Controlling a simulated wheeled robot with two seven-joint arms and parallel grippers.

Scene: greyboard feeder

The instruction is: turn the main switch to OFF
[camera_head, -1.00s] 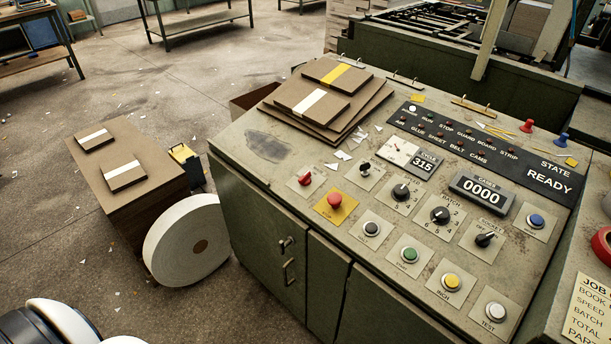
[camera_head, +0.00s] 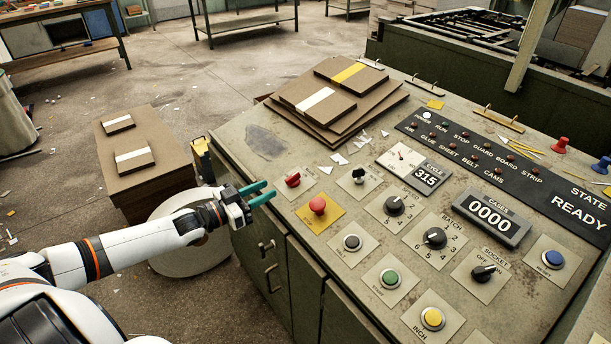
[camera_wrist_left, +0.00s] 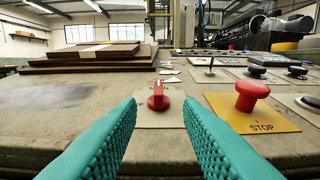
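The main switch is most likely the red rotary knob (camera_head: 292,179) on a pale plate at the panel's near left corner. In the left wrist view the red knob (camera_wrist_left: 158,98) stands straight ahead, between and beyond the fingertips, with its grip ridge roughly upright. Its plate lettering is too small to read. My left gripper (camera_head: 268,193) has teal fingers and is at the panel's left edge, just short of the knob, not touching it. In the left wrist view the gripper (camera_wrist_left: 158,110) is open and empty. My right gripper is not in view.
A red mushroom stop button (camera_head: 317,205) on a yellow plate sits close to the knob. A black toggle (camera_head: 358,175) is behind it. Stacked boards (camera_head: 335,100) lie on the panel's far left. A white roll (camera_head: 180,262) and a board stack (camera_head: 150,180) stand on the floor.

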